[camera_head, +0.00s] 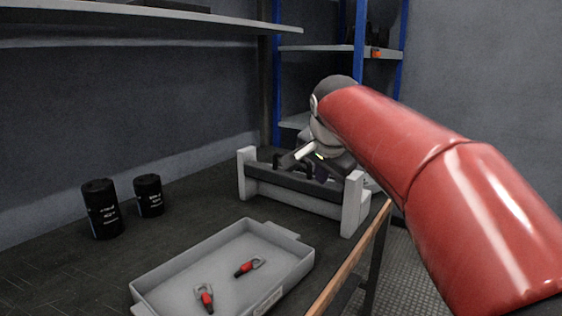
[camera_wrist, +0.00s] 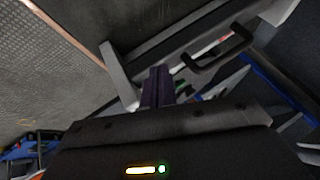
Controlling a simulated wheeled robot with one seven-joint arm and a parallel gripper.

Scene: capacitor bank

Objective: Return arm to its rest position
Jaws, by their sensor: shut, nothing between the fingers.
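My red arm reaches in from the right in the head view. My gripper (camera_head: 321,172) is at its far end, just above or behind the right part of a grey rack (camera_head: 290,200) with light end posts. The overlap hides whether they touch. In the wrist view my gripper (camera_wrist: 158,84) shows its dark fingers close together, shut and empty.
A grey tray (camera_head: 145,294) with two red-and-black clips (camera_head: 206,297) (camera_head: 246,268) stands at the table's front. Two black capacitors (camera_head: 102,210) (camera_head: 149,196) stand at the left. A shelf (camera_head: 150,22) overhangs the table. Blue-post shelving (camera_head: 360,25) is behind.

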